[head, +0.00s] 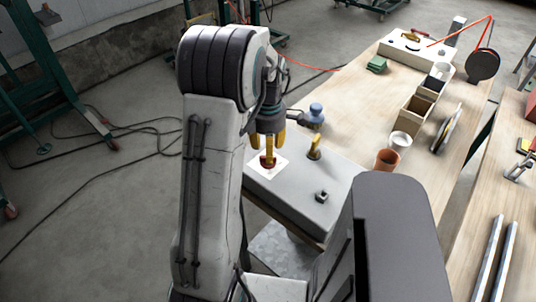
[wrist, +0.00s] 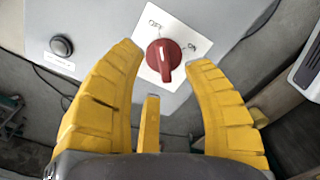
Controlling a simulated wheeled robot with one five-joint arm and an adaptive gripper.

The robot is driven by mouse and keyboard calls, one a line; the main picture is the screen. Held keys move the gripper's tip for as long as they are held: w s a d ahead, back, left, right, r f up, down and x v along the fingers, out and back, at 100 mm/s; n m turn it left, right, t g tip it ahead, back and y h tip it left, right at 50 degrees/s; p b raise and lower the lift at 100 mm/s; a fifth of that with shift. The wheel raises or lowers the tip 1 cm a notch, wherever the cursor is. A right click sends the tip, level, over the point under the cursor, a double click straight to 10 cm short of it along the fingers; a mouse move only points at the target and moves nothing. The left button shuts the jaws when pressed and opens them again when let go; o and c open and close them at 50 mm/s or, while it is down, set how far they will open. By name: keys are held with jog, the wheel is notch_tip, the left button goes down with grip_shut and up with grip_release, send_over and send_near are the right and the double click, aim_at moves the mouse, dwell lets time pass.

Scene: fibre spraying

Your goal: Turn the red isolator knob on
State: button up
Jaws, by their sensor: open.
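The red isolator knob (wrist: 164,58) sits on a white plate (wrist: 184,27) marked OFF at the upper left and ON at the right in the wrist view. Its raised grip runs roughly up and down in that view, so it is not clearly lined up with either label. In the head view the knob (head: 267,162) is on the grey box (head: 295,193), partly hidden by my fingers. My gripper (wrist: 168,62) is open, its yellow fingers on both sides of the knob with visible gaps. My gripper (head: 268,148) is right above the knob in the head view.
An orange pot (head: 387,160), a white cup (head: 400,141) and wooden bins (head: 414,113) stand on the bench to the right. Cables lie on the floor at left.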

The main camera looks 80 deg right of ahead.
aim_at(262, 161)
jog(key=shift+f, duration=1.5)
jog(key=shift+c, duration=0.3)
grip_shut()
